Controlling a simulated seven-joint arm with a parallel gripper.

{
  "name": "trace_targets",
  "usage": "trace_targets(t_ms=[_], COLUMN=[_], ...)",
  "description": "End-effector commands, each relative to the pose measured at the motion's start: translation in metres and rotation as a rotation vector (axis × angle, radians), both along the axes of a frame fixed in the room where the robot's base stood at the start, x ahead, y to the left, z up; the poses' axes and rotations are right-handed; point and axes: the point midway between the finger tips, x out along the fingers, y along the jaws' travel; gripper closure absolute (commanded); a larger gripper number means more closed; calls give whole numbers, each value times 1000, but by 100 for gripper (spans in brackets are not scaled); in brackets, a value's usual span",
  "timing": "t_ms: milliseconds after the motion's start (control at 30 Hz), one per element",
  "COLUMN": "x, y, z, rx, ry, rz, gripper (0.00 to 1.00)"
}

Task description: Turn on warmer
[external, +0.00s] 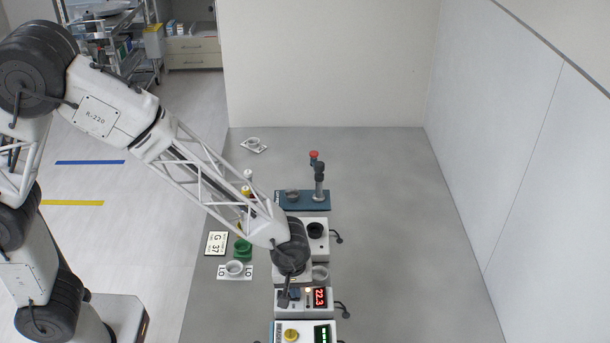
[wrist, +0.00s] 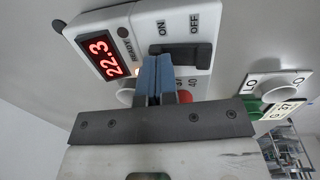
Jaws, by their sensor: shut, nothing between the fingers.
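A white unit with a red display reading 22.3 stands on the grey table; its display (external: 320,297) faces up in the external view. No name shows on it; I take it to be the warmer. In the wrist view its display (wrist: 102,50) is lit, beside a READY label. A dark switch (wrist: 187,53) sits by its ON and OFF labels; I cannot tell its position. My gripper (wrist: 156,78) is shut and empty, with blue-grey fingertips close to the switch. Contact cannot be told. In the external view my gripper (external: 286,300) is over the unit's left part.
A white unit with a green display (external: 323,334) stands in front. A G 37 card (external: 216,243) and green object (external: 243,248) lie left. The table's right side is clear.

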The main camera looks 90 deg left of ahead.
Motion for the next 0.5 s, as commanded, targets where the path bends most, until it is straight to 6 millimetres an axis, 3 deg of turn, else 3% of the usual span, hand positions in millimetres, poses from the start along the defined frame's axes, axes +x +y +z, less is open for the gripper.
trace_targets(t_ms=[500], x=[-12], y=[0], z=[6], rx=[0], ry=[0], rz=[0], gripper=[100])
